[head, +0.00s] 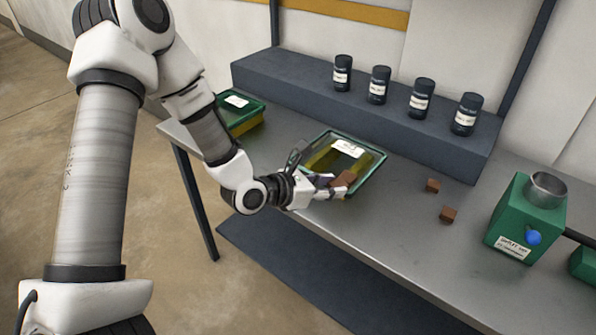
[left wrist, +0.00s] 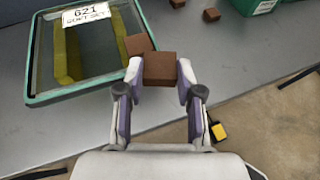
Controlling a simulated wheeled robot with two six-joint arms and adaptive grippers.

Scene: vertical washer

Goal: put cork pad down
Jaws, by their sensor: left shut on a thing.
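My left gripper (head: 334,187) is shut on a brown cork pad (left wrist: 160,69), held between both fingertips in the left wrist view. The held pad is beside the near corner of a green-rimmed tray (head: 372,178) with yellow strips and a white label. Another brown pad (left wrist: 138,43) shows just behind the held one, at the tray's corner. Whether the held pad touches the table or tray is not clear. Two more brown pads (head: 432,186) (head: 448,214) lie apart on the grey table right of the tray. My right gripper is out of view.
A second green tray (head: 240,120) stands at the table's left end. Several dark labelled jars (head: 380,85) stand on the raised back shelf (head: 290,85). A green machine with a metal cup (head: 525,215) stands at right. Bare tabletop (head: 400,240) lies in front of the loose pads.

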